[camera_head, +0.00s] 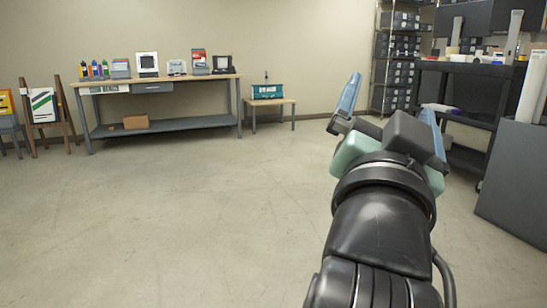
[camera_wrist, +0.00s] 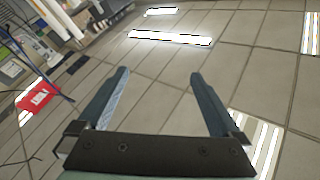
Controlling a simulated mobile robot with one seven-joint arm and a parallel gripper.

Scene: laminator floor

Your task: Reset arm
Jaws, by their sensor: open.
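My gripper (camera_head: 391,103) is raised in front of me at the right of the head view, with its two blue fingers spread apart. In the wrist view, my gripper (camera_wrist: 158,88) shows both fingers apart and nothing between them. The wrist camera looks up past the fingers at the tiled ceiling (camera_wrist: 250,75) with its bright lights. My arm reaches up from the bottom of the head view and touches nothing that I can see.
A long workbench (camera_head: 165,132) with bottles and small machines stands against the back wall. A small table (camera_head: 273,104) beside it bears a teal machine (camera_head: 267,91). A dark cart (camera_head: 462,117) and a grey cabinet (camera_head: 512,185) stand at the right. The floor at left and centre is clear.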

